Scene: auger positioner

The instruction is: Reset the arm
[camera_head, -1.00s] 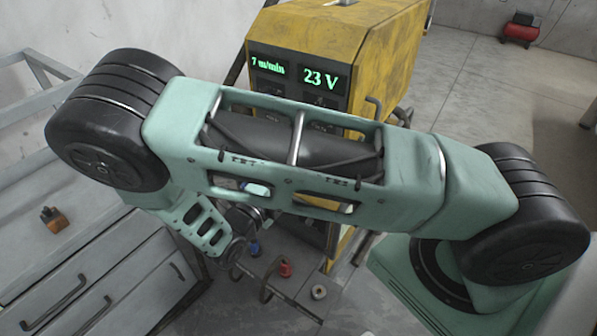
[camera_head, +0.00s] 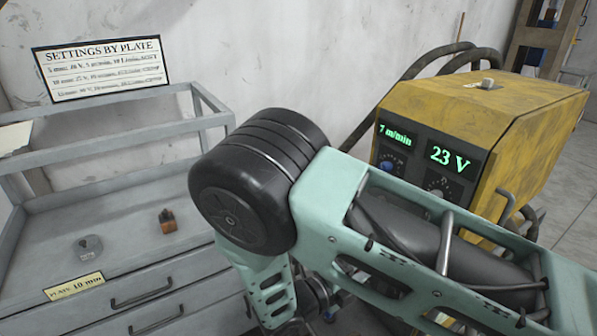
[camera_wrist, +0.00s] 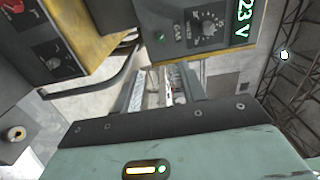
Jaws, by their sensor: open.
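My arm (camera_head: 420,240) crosses the lower right of the head view, with its black elbow joint raised at the middle. My gripper (camera_wrist: 160,128) shows in the wrist view as a teal housing with a dark bar and small lights. It is open; I make out nothing held, and its fingertips are not clear. The wrist view faces the front of the yellow welding machine (camera_head: 480,110) from close by, with a knob (camera_wrist: 207,27) and part of its "23 V" display. In the head view the machine reads 7 m/min and 23 V.
A grey workbench (camera_head: 130,190) with drawers stands at the left. On it are a small orange-and-dark block (camera_head: 167,221), a grey round piece (camera_head: 90,247) and a "PLATE 10 mm" label (camera_head: 75,287). A "SETTINGS BY PLATE" sign (camera_head: 101,69) is behind. Dark cables (camera_head: 430,65) run behind the machine.

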